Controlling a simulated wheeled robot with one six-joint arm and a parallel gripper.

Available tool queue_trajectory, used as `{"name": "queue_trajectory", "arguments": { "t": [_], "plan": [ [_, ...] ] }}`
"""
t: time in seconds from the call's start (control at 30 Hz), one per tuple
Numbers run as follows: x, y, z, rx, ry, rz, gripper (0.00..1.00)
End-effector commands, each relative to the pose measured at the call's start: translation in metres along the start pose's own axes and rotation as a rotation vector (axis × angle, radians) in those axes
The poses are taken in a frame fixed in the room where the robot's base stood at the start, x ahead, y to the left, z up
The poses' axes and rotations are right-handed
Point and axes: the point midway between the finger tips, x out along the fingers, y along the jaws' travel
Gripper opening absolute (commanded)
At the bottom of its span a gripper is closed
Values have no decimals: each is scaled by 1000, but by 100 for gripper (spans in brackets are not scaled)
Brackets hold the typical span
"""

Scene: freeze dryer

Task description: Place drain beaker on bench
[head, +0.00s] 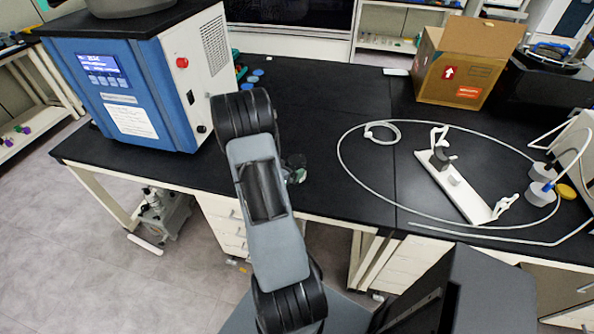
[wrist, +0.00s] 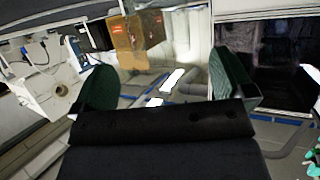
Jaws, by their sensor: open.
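The bench (head: 330,110) has a black top and runs across the head view. My gripper (head: 295,170) is mostly hidden behind my arm in that view; only a small dark part with a greenish patch shows over the bench's front part. In the wrist view, the two dark green fingers of my gripper (wrist: 160,84) stand wide apart. I cannot make out a drain beaker in either view. Pale shapes and bright white patches show between the fingers, but I cannot tell whether any is clear glass.
A blue and white freeze dryer (head: 135,90) stands on the bench's left. A cardboard box (head: 465,62), also in the wrist view (wrist: 137,38), is at the back right. A white stand (head: 455,187) and looped tubing (head: 342,165) lie right. The bench middle is clear.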

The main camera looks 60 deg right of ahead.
Motion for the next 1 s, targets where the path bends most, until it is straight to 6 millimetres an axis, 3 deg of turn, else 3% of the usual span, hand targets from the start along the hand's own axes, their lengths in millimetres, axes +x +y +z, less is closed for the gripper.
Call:
{"name": "queue_trajectory", "arguments": {
  "t": [0.27,0.6,0.93,1.0],
  "plan": [
    [16,0,-1,0,-2,0,100],
    [58,0,-2,1,-1,0,100],
    [62,0,-1,0,-1,-2,100],
    [62,0,-1,0,-1,-2,93]
  ]
}}
